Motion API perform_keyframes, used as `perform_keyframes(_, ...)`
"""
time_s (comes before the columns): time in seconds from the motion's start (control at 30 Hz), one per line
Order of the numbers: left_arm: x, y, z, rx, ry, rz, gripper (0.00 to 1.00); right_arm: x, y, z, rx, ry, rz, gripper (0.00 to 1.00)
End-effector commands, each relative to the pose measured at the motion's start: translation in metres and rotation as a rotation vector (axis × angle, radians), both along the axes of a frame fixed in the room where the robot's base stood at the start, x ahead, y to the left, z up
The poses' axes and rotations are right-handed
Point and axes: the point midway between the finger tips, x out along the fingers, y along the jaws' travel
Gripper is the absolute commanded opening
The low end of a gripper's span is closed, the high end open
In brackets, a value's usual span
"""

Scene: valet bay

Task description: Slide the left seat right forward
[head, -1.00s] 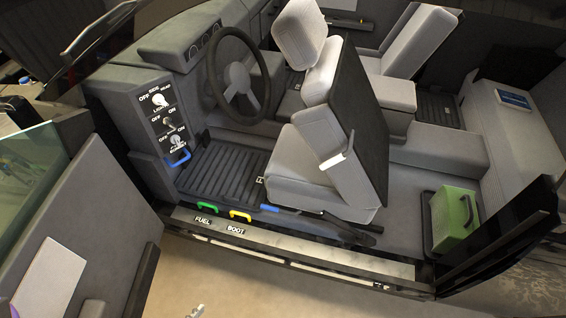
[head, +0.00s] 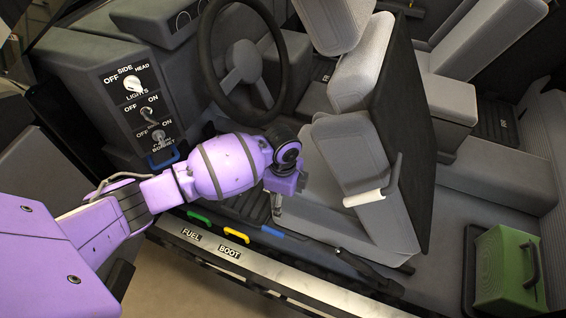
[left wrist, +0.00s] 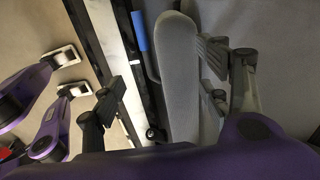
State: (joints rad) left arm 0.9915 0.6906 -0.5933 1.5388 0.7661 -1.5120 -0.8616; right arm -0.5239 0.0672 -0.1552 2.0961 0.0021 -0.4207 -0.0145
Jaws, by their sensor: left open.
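The left seat (head: 347,149) is light grey with a dark back shell and stands behind the steering wheel in the head view. A blue handle (head: 272,231) sits low at its front outer corner, by the sill. A blue bar also shows beside the cushion in the left wrist view (left wrist: 139,30). My left gripper (head: 277,210) is open and points down just above the handle, in front of the cushion. In the left wrist view its fingers (left wrist: 165,85) stand on either side of the bar and cushion edge, holding nothing. Contact with the handle cannot be told.
Green (head: 202,218) and yellow (head: 233,235) handles sit along the sill, left of the blue one. The steering wheel (head: 240,62) and switch panel (head: 139,108) stand close to my left arm. A green box (head: 505,268) lies behind the seat. Purple parts with pale ends (left wrist: 62,56) show at left.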

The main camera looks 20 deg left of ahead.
Motion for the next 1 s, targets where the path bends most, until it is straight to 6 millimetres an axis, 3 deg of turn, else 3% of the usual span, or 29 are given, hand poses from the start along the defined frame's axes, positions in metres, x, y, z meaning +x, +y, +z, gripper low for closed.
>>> perform_keyframes(0.03,0.015,0.001,0.01,0.013,-0.009,-0.018,0.7,0.002,0.0,-0.002,0.001,-0.003,0.001,0.36)
perform_keyframes(0.17,0.022,0.006,0.015,0.031,0.0,-0.041,0.7,0.002,0.001,-0.004,0.001,-0.004,0.001,0.36)
perform_keyframes(0.63,0.023,0.005,-0.048,0.03,-0.003,-0.04,0.7,-0.015,-0.003,-0.023,0.0,0.032,-0.01,0.36)
perform_keyframes(1.0,0.024,0.004,-0.057,0.029,-0.007,-0.042,0.7,-0.014,-0.003,-0.023,0.001,0.031,-0.015,0.36)
